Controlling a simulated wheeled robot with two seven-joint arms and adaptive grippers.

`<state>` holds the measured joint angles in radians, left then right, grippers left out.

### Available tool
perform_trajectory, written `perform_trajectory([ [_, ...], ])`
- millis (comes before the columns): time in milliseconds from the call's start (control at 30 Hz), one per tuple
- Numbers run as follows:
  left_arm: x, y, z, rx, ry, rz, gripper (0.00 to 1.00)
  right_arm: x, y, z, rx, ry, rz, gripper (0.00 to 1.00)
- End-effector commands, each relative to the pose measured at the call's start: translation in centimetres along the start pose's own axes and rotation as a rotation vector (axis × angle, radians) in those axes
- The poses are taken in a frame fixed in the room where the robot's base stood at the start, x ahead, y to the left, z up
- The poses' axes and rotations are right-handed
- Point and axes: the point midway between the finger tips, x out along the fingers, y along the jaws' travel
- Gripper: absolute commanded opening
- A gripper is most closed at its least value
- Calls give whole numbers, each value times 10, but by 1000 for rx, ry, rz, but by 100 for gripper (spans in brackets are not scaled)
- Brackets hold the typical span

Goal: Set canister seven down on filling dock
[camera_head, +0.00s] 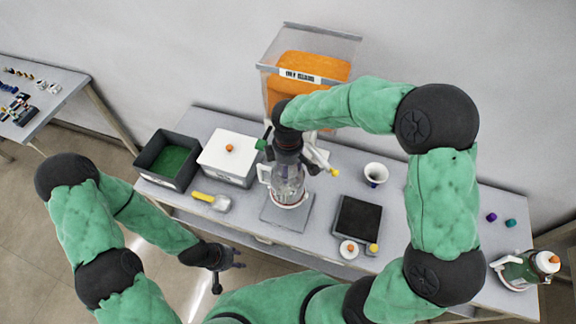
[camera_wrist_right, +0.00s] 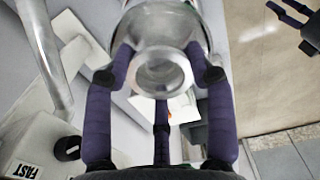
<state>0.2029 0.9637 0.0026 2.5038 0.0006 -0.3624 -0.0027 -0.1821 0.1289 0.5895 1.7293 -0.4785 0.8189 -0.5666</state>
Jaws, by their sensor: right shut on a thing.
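A clear canister (camera_head: 288,187) with a white handle and reddish base ring is over a grey square plate (camera_head: 272,212), which looks like the filling dock. I cannot tell whether its base touches the plate, and no number is readable. My right gripper (camera_head: 289,162) is shut on the canister's top from above. In the right wrist view the dark fingers (camera_wrist_right: 160,68) close around the canister's round open neck (camera_wrist_right: 162,72). My left gripper (camera_head: 232,268) hangs empty in front of the table, its fingers spread.
An orange-filled clear hopper (camera_head: 310,75) stands behind. A white box (camera_head: 229,157), dark bin (camera_head: 152,157) and yellow-handled scoop (camera_head: 212,201) are left. A white cup (camera_head: 375,174), black-topped scale (camera_head: 358,220) and another canister (camera_head: 522,268) are right.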

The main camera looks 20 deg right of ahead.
Motion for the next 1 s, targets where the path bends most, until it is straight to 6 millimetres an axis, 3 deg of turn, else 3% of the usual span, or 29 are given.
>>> perform_trajectory([
  [267, 7, -2, -1, 0, 1, 0, 40, 11, 0, 0, 0, 0, 0, 0],
  [1000, 41, -15, -2, 0, 1, 0, 40, 67, 0, 0, -1, 0, 0, 0],
])
